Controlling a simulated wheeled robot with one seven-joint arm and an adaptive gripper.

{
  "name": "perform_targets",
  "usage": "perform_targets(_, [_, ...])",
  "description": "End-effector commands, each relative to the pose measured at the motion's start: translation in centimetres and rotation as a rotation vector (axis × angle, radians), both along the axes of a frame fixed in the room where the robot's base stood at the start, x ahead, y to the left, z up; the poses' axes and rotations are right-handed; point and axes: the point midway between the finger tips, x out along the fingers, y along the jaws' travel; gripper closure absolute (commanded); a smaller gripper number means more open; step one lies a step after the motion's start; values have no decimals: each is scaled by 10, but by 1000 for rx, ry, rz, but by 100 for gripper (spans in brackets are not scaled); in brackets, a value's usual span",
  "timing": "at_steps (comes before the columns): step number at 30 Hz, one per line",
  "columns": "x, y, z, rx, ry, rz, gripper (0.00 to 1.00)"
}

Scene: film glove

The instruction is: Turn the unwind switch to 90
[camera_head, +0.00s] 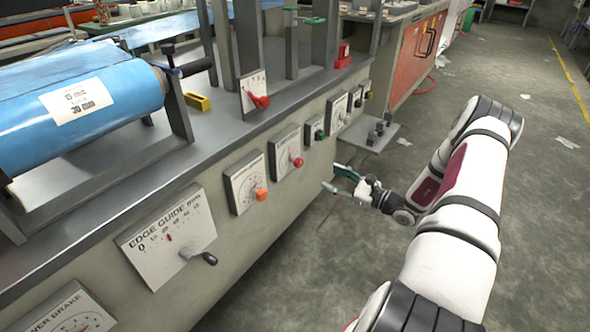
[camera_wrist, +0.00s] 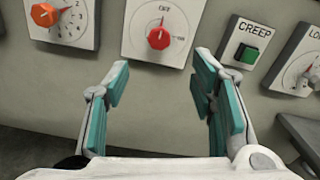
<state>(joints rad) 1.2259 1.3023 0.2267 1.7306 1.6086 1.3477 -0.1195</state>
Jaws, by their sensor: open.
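My gripper (camera_head: 337,179) is open and empty in front of the machine's side panel. In the wrist view its teal fingers (camera_wrist: 162,62) point at the panel, just below a red knob (camera_wrist: 158,39) on a white plate. The plate reads "OFF" near the top, and the knob's pointer is turned up towards it. In the head view this red knob (camera_head: 297,162) is left of my gripper and apart from it. No label reading "unwind" is legible, so I cannot tell which control is the unwind switch. A red lever (camera_head: 260,101) sits on a tilted plate near the blue roll.
An orange knob (camera_wrist: 44,14) is left of the red one, and a green CREEP button (camera_wrist: 246,54) is right of it. Another dial (camera_wrist: 302,70) is further right. A small shelf (camera_head: 368,136) juts out beyond. The floor right of my arm is mostly free.

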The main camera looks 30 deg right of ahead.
Motion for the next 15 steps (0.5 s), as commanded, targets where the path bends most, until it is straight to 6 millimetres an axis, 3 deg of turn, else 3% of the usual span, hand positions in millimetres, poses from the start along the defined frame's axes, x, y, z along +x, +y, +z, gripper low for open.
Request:
perform_targets(5, [21,9,0,0,-2,6,49])
perform_targets(15, [84,32,-1,-3,-2,6,49])
